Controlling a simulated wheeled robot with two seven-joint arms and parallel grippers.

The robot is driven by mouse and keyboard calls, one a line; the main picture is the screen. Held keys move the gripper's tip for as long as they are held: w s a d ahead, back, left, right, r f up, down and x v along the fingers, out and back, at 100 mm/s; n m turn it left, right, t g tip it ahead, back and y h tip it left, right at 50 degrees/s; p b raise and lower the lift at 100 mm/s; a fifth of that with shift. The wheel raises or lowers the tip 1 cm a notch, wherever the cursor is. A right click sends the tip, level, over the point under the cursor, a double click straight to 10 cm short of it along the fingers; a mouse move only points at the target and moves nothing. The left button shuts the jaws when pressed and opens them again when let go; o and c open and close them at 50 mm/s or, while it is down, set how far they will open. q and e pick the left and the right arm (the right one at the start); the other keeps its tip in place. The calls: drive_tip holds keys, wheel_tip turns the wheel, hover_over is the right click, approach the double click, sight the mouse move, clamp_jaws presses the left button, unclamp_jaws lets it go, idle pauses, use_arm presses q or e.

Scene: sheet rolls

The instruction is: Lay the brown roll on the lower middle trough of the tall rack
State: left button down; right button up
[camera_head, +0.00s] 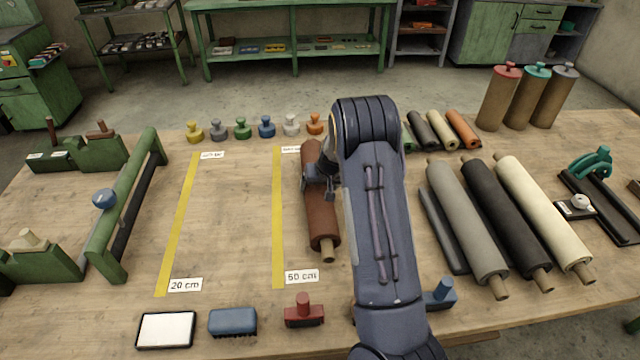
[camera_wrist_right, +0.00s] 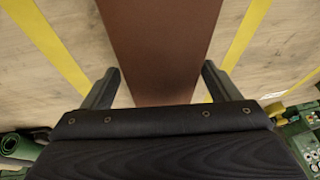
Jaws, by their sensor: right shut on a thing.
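The brown roll (camera_head: 322,225), with a pale wooden core end, lies lengthwise just right of the 50 cm strip in the head view. I cannot tell whether it touches the table. My right gripper (camera_head: 325,183) is shut on it near its middle; my arm covers part of the roll's right side. In the right wrist view the brown roll (camera_wrist_right: 160,40) runs between the two fingers of my right gripper (camera_wrist_right: 161,70). I cannot make out a tall rack with troughs in either view. My left gripper is not in view.
Grey (camera_head: 466,225), black (camera_head: 505,225) and cream (camera_head: 543,215) rolls lie at the right. A green frame (camera_head: 128,210) stands at the left. Several coloured knobbed pieces line the back; a blue brush (camera_head: 233,321) and a red stamp (camera_head: 304,312) sit in front. The table between the yellow strips is clear.

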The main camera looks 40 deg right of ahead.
drive_tip(key=shift+w+r, duration=0.2)
drive_tip(key=shift+r, duration=0.05)
drive_tip(key=o, duration=1.7)
drive_tip(key=shift+s+f, duration=0.2)
drive_tip(key=shift+f, duration=0.1)
drive_tip(key=shift+c, duration=0.2)
drive_tip(key=o, duration=0.3)
drive_tip(key=shift+r, duration=0.1)
